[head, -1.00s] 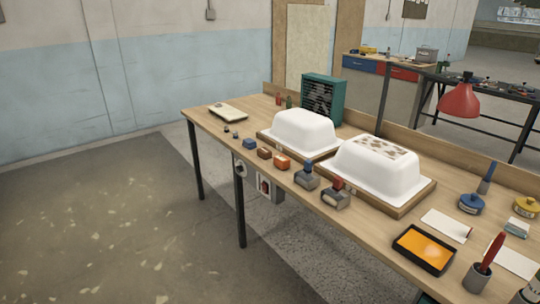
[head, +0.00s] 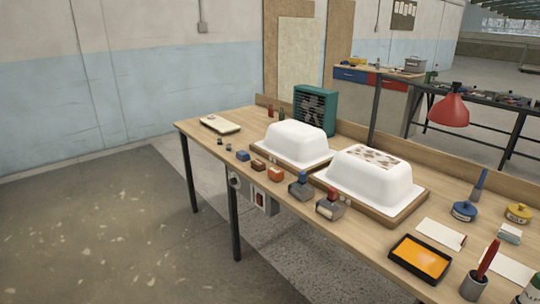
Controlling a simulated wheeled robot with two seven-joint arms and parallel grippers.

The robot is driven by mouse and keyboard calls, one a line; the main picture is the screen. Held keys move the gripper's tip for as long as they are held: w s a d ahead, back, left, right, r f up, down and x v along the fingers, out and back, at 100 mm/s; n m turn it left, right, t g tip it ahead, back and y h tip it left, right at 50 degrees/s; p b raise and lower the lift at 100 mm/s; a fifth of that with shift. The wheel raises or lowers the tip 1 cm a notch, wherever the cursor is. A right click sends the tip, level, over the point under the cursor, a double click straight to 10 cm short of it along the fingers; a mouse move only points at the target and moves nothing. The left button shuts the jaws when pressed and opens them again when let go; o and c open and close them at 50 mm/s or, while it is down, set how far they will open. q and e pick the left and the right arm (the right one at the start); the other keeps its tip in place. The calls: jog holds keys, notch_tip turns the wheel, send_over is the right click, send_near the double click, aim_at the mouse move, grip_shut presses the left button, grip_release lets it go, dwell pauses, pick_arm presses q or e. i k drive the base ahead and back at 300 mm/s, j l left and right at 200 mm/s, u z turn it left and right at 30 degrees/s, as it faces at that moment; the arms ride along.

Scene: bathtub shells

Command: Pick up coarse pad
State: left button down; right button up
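Three small blocks stand in a row near the front edge of the bench: a blue block (head: 243,155), a brown block (head: 258,165) and an orange block (head: 276,174). Two grey hand tools or blocks with coloured tops stand to their right, one with a blue top (head: 300,187) and one with a red top (head: 330,206). I cannot tell which of these is the coarse pad. Neither of my grippers is in view.
Two white tub shells (head: 297,143) (head: 368,183) sit on wooden boards on the bench (head: 190,128). A teal heater (head: 315,110) stands behind them. An orange tray (head: 420,258) and a red lamp (head: 448,110) are to the right. The floor (head: 110,220) in front is clear.

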aim_at(258, 164)
jog(key=i+j+z, duration=0.1)
jog(key=z, duration=0.85)
jog(key=i+j+z, duration=0.2)
jog(key=j+z, duration=0.15)
jog(key=j, duration=0.25)
jog(key=i+j+z, duration=0.1)
jog(key=j+z, duration=0.3)
jog(key=j, duration=0.2)
jog(key=j+z, duration=0.35)
jog(key=j, duration=0.25)
